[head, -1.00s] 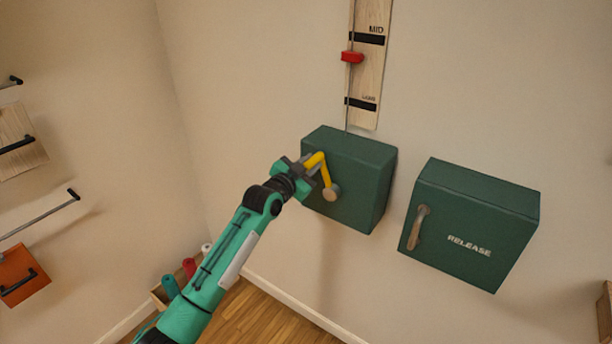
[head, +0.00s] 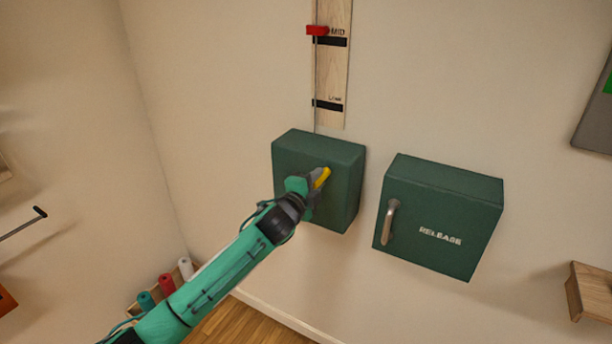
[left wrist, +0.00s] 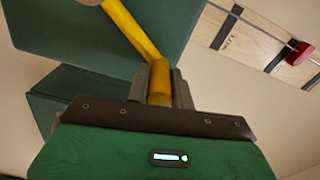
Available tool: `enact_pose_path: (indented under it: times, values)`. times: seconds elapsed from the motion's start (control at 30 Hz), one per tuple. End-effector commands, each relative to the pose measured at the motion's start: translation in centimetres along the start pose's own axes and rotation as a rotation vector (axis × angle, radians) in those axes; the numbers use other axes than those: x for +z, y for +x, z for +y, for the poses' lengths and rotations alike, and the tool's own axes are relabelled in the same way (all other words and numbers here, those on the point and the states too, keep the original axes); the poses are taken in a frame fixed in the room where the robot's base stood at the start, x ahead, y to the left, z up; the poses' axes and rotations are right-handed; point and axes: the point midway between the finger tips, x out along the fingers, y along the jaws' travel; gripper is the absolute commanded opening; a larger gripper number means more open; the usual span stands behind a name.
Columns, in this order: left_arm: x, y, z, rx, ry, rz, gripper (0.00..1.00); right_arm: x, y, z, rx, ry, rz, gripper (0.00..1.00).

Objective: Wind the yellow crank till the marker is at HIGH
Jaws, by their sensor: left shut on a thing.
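The yellow crank (head: 322,177) is on the front of a dark green box (head: 345,205) on the wall. My left gripper (head: 312,187) is shut on the crank's handle and hides part of it in the head view. In the left wrist view the crank (left wrist: 132,32) runs down between the gripper's fingers (left wrist: 160,88). The red marker (head: 317,30) is on the wooden scale (head: 330,75), just above the MID band (head: 331,42), with the LOW band (head: 328,105) well below. My right gripper is not in view.
A second green box (head: 445,215) labelled RELEASE, with a metal lever (head: 390,222), hangs just right of the crank box. Coloured rolls (head: 166,283) stand in a wooden holder at the lower left. A wooden piece (head: 588,292) juts from the wall at right.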

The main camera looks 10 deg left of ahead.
Motion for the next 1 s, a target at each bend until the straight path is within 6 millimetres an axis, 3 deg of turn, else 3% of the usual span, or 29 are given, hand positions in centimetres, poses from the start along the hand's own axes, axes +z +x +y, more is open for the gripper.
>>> enact_pose_path:
  times: [0.1, 0.5, 1.0]
  values:
    - [-1.1, -0.1, 1.5, 0.006, 0.110, 0.004, 0.00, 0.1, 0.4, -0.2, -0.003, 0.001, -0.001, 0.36]
    - [-2.8, -0.1, 4.5, 0.007, 0.401, 0.003, 0.00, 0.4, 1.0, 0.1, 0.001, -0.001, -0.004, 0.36]
    - [-3.1, -0.1, 5.7, 0.007, 0.517, 0.002, 0.00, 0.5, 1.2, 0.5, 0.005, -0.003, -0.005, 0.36]
